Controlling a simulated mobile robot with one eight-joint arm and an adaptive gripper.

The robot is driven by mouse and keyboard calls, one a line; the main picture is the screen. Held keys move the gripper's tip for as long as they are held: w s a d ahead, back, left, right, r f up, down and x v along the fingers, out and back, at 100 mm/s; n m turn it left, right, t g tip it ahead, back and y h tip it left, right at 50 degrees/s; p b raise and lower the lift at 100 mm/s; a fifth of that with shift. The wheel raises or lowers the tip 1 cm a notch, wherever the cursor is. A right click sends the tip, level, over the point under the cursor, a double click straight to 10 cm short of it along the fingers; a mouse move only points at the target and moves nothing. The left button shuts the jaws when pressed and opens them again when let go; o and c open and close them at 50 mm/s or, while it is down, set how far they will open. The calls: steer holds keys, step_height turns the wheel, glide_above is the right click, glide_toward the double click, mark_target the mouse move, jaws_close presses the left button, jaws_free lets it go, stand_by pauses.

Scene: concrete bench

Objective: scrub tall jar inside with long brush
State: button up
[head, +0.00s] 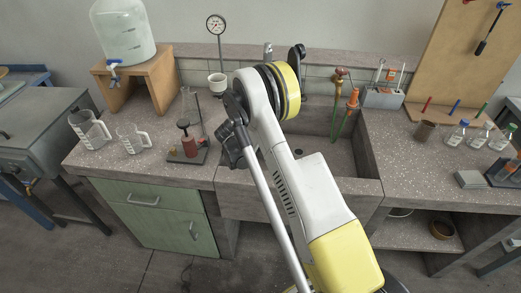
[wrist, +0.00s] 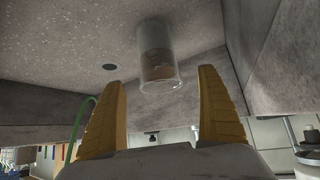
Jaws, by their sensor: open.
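In the wrist view a clear tall jar (wrist: 160,60) with brownish matter inside is in the grey sink (wrist: 215,95). It is beyond my gripper (wrist: 165,105), roughly between the lines of its two yellow fingers. The fingers are apart, with nothing between them. In the head view my arm covers the jar and the gripper, and part of the sink (head: 352,160). Thin upright handles, one perhaps a long brush (head: 402,74), stand in a grey holder (head: 382,97) right of the sink; I cannot tell which is which.
A tap with a green hose (head: 339,124) is at the sink's back. Bottles (head: 458,133), a brown cup (head: 425,130) and a grey block (head: 469,179) are on the right counter.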

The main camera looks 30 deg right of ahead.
steer(key=b+x, duration=0.3)
steer(key=x, duration=0.3)
steer(key=shift+s+f, duration=0.1)
steer(key=c, duration=1.5)
